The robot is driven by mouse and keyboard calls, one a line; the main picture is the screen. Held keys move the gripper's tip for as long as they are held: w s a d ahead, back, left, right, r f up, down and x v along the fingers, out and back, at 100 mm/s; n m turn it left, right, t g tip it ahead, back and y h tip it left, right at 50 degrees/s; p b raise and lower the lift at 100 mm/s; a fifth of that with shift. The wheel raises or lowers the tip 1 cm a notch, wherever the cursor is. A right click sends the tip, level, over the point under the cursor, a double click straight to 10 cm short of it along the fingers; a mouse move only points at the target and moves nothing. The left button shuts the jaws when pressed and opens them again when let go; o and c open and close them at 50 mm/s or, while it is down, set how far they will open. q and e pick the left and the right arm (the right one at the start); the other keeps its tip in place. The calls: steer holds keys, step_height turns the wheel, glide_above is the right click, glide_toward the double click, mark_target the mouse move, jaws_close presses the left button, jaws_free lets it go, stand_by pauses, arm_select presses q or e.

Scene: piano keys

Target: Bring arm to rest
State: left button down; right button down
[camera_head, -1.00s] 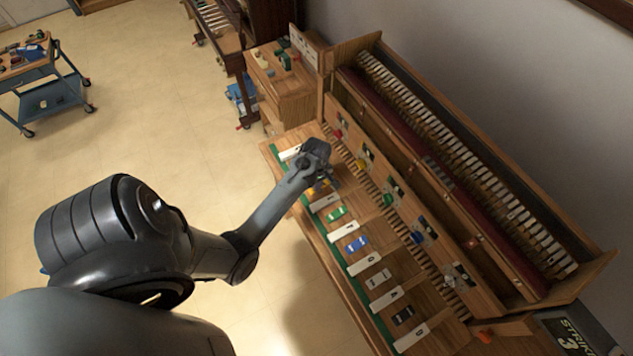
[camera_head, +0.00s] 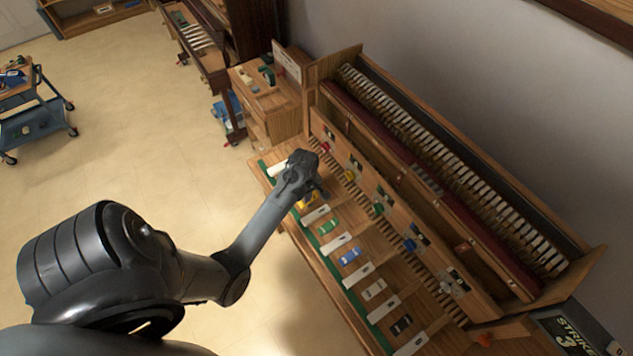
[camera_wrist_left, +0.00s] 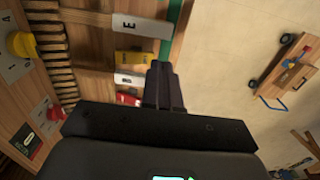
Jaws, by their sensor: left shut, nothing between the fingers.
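My left arm reaches in from the left in the head view, and its left gripper (camera_head: 314,190) hangs over the far end of the keyboard, by a yellow block (camera_head: 307,201). In the left wrist view the gripper (camera_wrist_left: 162,68) is shut, its dark fingers together with nothing between them. Below the fingers lie white keys (camera_wrist_left: 143,24), a yellow block (camera_wrist_left: 134,58) and a red block (camera_wrist_left: 127,99). I cannot tell whether the fingertips touch a key. My right gripper is not in view.
The wooden piano case (camera_head: 455,275) stands right of the keys, with coloured knobs along its panel. A green block (camera_head: 328,227) and a blue block (camera_head: 350,256) lie between nearer keys. A "STRIKE 3" sign (camera_head: 572,335) is at lower right. Open floor (camera_head: 130,160) lies left; a blue cart (camera_head: 38,122) stands there.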

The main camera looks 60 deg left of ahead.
arm_select(q)
steer(key=s+d+f+m+g+y, duration=0.1)
steer(key=s+d+f+m, duration=0.1)
steer(key=s, duration=0.4)
steer(key=s+d+f+m+g, duration=0.1)
steer(key=s+d, duration=0.2)
steer(key=s, duration=0.3)
steer(key=d+r+m+t+h, duration=0.1)
steer(key=d+r+m+t, duration=0.4)
steer(key=d+r+m, duration=1.1)
steer(key=d+r, duration=0.2)
steer(key=d, duration=0.2)
steer(key=shift+s+m+t, duration=0.15)
steer(key=shift+m+t, duration=0.15)
steer(key=shift+m, duration=0.1)
